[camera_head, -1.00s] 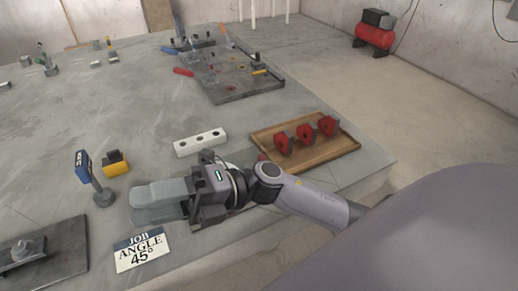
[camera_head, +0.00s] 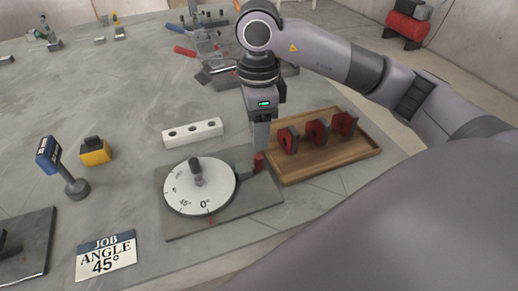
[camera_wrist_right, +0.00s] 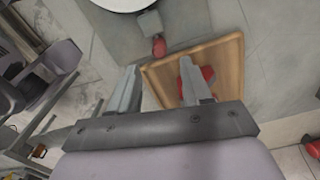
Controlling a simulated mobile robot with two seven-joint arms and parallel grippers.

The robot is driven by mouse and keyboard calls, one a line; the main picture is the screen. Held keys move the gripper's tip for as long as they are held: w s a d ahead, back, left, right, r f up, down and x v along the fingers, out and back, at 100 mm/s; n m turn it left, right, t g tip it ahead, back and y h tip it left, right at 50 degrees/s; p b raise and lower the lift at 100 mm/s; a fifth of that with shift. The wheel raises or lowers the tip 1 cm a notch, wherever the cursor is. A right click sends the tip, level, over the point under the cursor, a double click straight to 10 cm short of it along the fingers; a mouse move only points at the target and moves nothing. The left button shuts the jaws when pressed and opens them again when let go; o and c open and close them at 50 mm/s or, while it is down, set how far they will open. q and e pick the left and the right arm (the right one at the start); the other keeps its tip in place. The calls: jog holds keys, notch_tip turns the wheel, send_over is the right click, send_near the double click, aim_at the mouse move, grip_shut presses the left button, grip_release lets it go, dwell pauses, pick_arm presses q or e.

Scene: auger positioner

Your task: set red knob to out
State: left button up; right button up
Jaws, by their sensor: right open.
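The red knob (camera_head: 259,161) is small and sits on a grey block at the right side of the dial's grey base plate (camera_head: 175,226). It also shows in the right wrist view (camera_wrist_right: 159,46), beyond the fingertips. The white round dial (camera_head: 185,198) has a dark upright handle, and its 0° mark faces the front near a red pointer. My right gripper (camera_head: 262,140) points down close behind the knob and partly overlaps it in the head view. In the wrist view its two fingers (camera_wrist_right: 160,78) stand apart, with nothing between them held. My left gripper is not in view.
A wooden tray (camera_head: 330,164) with red-and-dark pieces lies just right of the knob, under my right fingers in the wrist view. A white block with holes (camera_head: 193,133) lies behind the dial. A "JOB ANGLE 45°" card (camera_head: 106,256), a blue gauge (camera_head: 48,155) and a yellow block (camera_head: 95,152) stand left.

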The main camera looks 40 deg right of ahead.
aim_at(259, 155)
notch_tip(259, 155, down, 7)
dwell(0.4)
grip_shut()
